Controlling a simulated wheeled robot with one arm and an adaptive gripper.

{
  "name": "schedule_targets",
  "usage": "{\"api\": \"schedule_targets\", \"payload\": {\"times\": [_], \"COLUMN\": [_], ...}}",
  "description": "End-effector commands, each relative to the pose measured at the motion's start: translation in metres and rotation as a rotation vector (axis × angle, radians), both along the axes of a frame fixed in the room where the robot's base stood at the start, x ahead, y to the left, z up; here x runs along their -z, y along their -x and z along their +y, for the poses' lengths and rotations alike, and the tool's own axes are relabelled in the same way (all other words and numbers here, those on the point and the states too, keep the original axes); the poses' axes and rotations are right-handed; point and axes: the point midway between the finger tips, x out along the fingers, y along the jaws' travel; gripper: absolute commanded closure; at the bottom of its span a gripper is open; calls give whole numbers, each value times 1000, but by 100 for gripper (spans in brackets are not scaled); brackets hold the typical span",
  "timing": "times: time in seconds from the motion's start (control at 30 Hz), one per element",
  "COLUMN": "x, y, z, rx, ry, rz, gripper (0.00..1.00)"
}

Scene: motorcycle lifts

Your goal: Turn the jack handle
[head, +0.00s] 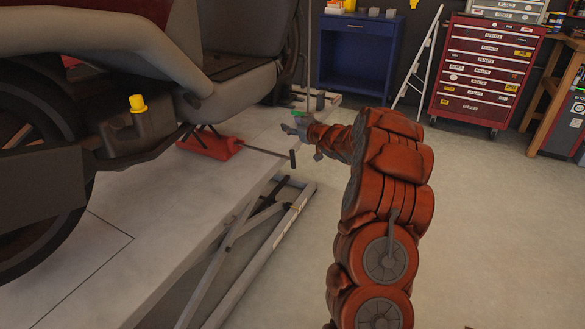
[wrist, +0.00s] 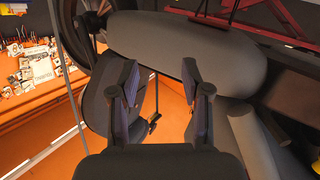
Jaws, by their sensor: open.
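A red jack (head: 210,143) sits on the grey lift platform under the motorcycle in the head view. Its thin rod runs right to a dark crossbar handle (head: 292,158) past the platform's edge. My gripper (head: 290,122) is open and empty, at the end of my outstretched arm, apart from the handle and above it in the picture. In the wrist view my gripper (wrist: 160,68) shows two spread dark fingers. A small dark bar on a thin rod, likely the handle (wrist: 154,122), shows between them. The jack's body is not clearly seen there.
The motorcycle (head: 130,45) overhangs the lift platform (head: 150,200) on the left. The lift's metal frame (head: 262,228) stands beside it. A blue cabinet (head: 358,55), a ladder (head: 418,62) and a red tool chest (head: 485,75) stand behind. The floor right of the arm is clear.

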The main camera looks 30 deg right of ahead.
Motion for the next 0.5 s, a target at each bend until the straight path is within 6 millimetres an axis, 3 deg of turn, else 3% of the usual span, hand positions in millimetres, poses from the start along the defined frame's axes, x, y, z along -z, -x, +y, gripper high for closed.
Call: {"api": "schedule_targets", "payload": {"times": [0.03, 0.2, 0.4, 0.5], "x": [27, 80, 130, 142], "y": [2, 14, 37, 46], "z": [-10, -28, -36, -38], "rx": [-25, -134, -240, -276], "ry": [-5, -22, -51, -61], "rz": [-22, -92, -136, -149], "gripper": [52, 52, 52, 52]}}
